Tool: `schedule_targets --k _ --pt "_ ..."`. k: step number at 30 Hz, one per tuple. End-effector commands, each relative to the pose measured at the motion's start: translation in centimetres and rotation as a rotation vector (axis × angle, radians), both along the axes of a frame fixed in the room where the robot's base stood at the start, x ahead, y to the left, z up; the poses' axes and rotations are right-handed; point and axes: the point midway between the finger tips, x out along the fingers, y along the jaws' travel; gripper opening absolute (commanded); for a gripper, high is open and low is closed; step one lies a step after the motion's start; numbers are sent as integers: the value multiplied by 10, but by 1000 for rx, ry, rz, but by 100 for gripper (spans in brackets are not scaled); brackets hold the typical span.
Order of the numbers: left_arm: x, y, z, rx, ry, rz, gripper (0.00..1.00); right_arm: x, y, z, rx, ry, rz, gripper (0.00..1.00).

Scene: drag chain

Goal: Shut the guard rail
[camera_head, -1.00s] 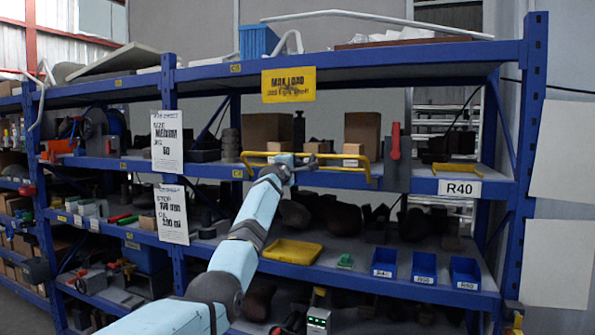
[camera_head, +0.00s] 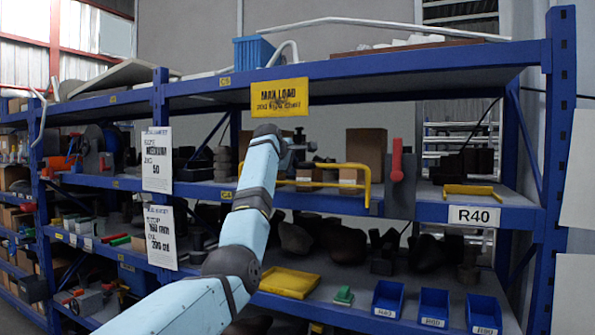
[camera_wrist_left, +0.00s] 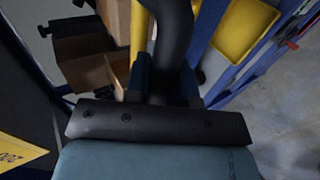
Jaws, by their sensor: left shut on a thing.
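The guard rail (camera_head: 345,165) is a yellow bar along the front of the middle shelf, with its right end bent down at the shelf edge. Its left part is hidden behind my left arm. My left gripper (camera_head: 303,150) is at the rail. In the left wrist view, the fingers (camera_wrist_left: 162,82) are shut around a thick black curved grip beside the yellow rail bar (camera_wrist_left: 139,32). How the grip joins the rail is hard to see. My right gripper is not in view.
The blue shelf rack (camera_head: 420,70) carries boxes, including a cardboard box (camera_head: 366,148) behind the rail. A red-handled lever (camera_head: 397,160) stands right of the rail. A yellow tray (camera_head: 290,282) and blue bins (camera_head: 387,299) are on the shelf below.

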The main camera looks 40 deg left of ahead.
Motion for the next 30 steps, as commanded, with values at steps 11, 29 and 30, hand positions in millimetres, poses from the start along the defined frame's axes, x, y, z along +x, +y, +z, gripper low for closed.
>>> schedule_targets --k 11,29,30 --pt "-5 0 5 -3 13 0 0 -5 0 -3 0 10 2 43" --pt "-6 0 3 -3 16 -1 48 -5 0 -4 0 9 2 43" --pt "-8 -1 4 -3 15 -1 48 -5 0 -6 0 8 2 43"
